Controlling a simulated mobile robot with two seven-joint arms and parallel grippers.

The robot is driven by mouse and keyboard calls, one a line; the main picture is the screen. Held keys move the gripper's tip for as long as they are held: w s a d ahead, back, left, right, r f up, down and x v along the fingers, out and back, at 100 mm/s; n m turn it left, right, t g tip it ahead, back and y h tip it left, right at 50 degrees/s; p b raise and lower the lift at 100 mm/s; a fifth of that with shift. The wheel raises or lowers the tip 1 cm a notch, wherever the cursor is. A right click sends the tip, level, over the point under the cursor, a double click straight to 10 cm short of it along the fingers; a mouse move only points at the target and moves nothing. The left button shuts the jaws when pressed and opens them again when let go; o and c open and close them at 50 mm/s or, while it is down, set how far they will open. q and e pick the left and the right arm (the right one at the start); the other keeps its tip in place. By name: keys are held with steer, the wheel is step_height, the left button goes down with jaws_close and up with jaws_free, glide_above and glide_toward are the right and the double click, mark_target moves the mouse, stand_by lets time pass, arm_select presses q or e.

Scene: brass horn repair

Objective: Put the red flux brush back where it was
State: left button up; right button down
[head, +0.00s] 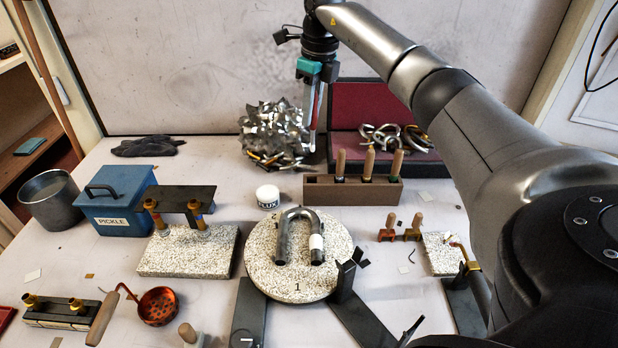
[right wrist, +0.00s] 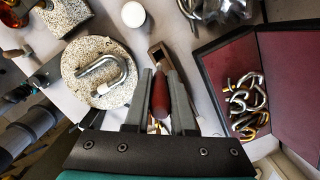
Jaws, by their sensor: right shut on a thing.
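In the head view the brush is hard to make out among the fingers. A brown wooden rack (head: 336,194) stands below and to the right of the gripper. Several tan-handled tools (head: 369,163) stand upright in it, and its left end looks free of handles. My left gripper is not in view.
A white flux jar (head: 267,196) stands left of the rack. A round stone slab (head: 265,270) carries a bent grey tube (head: 284,235). Shiny metal scrap (head: 270,130) and an open red-lined case (head: 370,105) lie behind. A blue pickle box (head: 115,213) is at left.

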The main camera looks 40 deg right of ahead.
mark_target(316, 129)
step_height(316, 129, down, 15)
steer(key=b, duration=0.1)
steer(key=shift+f+b, duration=0.15)
steer(key=shift+b, duration=0.25)
steer(key=shift+f, duration=0.15)
steer(key=c, duration=0.8)
jaws_free()
steer(key=shift+o, duration=0.2)
steer(key=r, duration=0.4)
steer(key=s+r+p, duration=0.1)
steer(key=r, duration=0.7)
steer(key=shift+s+d+r+p, duration=0.15)
steer(key=shift+s+d+p, duration=0.05)
steer(key=shift+p, duration=0.1)
